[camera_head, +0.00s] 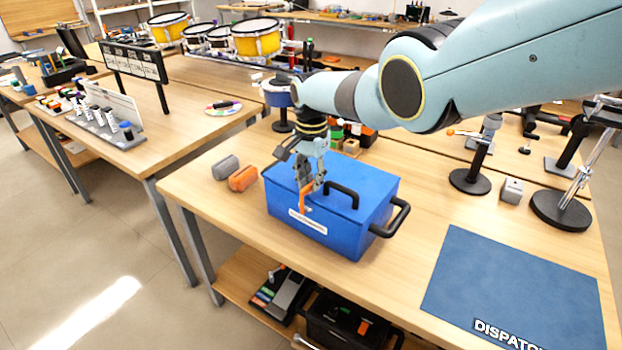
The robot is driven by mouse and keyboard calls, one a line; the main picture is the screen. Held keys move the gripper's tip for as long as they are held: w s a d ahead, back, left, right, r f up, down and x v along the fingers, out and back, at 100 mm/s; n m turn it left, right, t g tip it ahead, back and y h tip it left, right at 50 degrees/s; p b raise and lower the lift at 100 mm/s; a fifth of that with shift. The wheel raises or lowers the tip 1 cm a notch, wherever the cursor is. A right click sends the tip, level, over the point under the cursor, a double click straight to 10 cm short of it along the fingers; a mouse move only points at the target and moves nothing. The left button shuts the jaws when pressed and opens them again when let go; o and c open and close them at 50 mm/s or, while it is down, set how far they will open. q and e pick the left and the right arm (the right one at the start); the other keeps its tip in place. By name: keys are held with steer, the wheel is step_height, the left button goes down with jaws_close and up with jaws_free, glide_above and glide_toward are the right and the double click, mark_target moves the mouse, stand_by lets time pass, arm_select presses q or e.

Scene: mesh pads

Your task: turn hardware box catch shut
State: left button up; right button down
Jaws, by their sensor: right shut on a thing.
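The blue hardware box (345,240) stands on the near table with its lid down. It has a black handle on the lid, another black handle on its right side, and a pale label on its front. An orange catch (304,205) is at the lid's front edge, partly hidden by the fingers. My right gripper (309,190) reaches down from above and is shut on the orange catch. Whether the catch is fully turned cannot be told. My left gripper is not in view.
A grey block (225,168) and an orange block (243,179) lie left of the box. A dark blue mat (510,285) lies at the table's right front. Black round-based stands (470,180) and a small grey block (512,190) are behind it. Table between box and mat is clear.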

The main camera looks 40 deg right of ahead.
mark_target(311, 183)
stand_by(0.5)
steer(key=c, duration=1.4)
jaws_free()
steer(key=shift+o, duration=0.2)
step_height(311, 183, up, 12)
steer(key=shift+d, duration=0.1)
